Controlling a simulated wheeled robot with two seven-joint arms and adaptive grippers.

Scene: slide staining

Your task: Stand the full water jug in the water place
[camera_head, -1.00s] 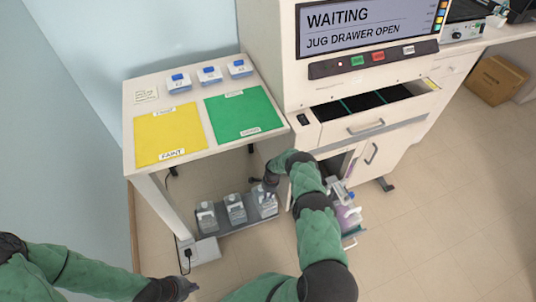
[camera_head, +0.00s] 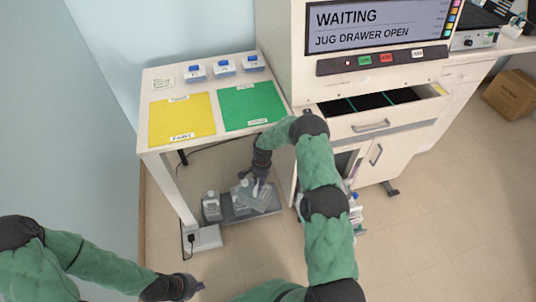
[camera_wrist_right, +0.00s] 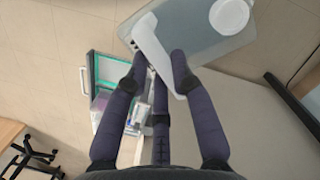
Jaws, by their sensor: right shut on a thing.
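My right gripper (camera_head: 262,181) is shut on a translucent grey water jug (camera_head: 254,194), held tilted above the low grey tray (camera_head: 270,207) under the side table. In the right wrist view the fingers (camera_wrist_right: 163,75) close on the white handle of the jug (camera_wrist_right: 195,40), whose round white cap shows. The open jug drawer (camera_head: 361,231) is low on the machine's front, mostly hidden by my right arm; the right wrist view shows its teal-rimmed place (camera_wrist_right: 100,65) and pinkish contents. My left gripper (camera_head: 193,287) is low at the left, apart from everything; its fingers are unclear.
Other jugs (camera_head: 212,207) stand at the tray's left. The side table (camera_head: 152,110) bears a yellow mat, a green mat and blue-topped boxes. A plug box (camera_head: 203,238) with a cable is by the table leg. The machine's screen (camera_head: 375,28) reads "JUG DRAWER OPEN".

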